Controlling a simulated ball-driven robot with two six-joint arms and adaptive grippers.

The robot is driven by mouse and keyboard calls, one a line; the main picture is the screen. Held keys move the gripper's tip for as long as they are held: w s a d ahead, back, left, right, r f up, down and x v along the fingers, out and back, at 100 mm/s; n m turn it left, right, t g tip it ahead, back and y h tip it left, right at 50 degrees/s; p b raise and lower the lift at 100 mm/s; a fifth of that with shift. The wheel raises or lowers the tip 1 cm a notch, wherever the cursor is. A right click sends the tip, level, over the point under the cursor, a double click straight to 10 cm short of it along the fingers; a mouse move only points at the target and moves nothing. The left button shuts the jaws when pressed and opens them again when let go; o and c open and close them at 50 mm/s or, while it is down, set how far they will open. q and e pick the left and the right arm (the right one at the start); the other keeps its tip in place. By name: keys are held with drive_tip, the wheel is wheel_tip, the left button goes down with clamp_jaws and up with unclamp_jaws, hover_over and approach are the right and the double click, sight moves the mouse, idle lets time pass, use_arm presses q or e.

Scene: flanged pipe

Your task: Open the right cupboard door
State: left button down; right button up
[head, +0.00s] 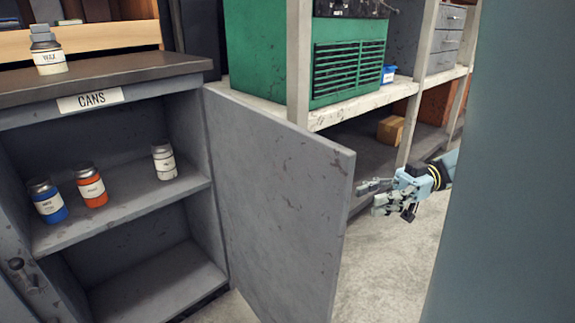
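The grey right cupboard door (275,195) stands swung wide open, hinged at the right side of the cupboard labelled CANS (90,100). Its free edge points toward me and to the right. My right gripper (368,194) is to the right of the door's free edge, with its fingers spread apart and nothing between them. It appears apart from the door, though the exact gap in depth is hard to tell. The left door (12,295) shows only partly at the lower left, with a dark handle (20,270). My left gripper is out of view.
Behind the door is a shelf rack (365,105) with a green machine (270,50). Bare floor (390,260) lies right of the door.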

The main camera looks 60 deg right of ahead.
drive_tip(key=shift+v, duration=1.6)
drive_tip(key=a+f+m+h+p, duration=0.2)
drive_tip(key=f+m+h, duration=0.35)
drive_tip(key=f, duration=0.75)
drive_tip(key=a+f+m+h+p, duration=0.2)
drive_tip(key=a+f+m+h, duration=0.1)
drive_tip(key=f+h, duration=0.75)
drive_tip(key=s+a+f+m+g, duration=0.1)
drive_tip(key=s+a+f+g, duration=0.4)
drive_tip(key=a, duration=0.5)
drive_tip(key=s+a+f+m+g+p, duration=0.1)
drive_tip(key=s+a+f+g, duration=0.4)
drive_tip(key=s+a+f, duration=0.5)
drive_tip(key=shift+s+a+p, duration=0.3)
drive_tip(key=shift+s+a, duration=0.1)
drive_tip(key=shift+s, duration=0.65)
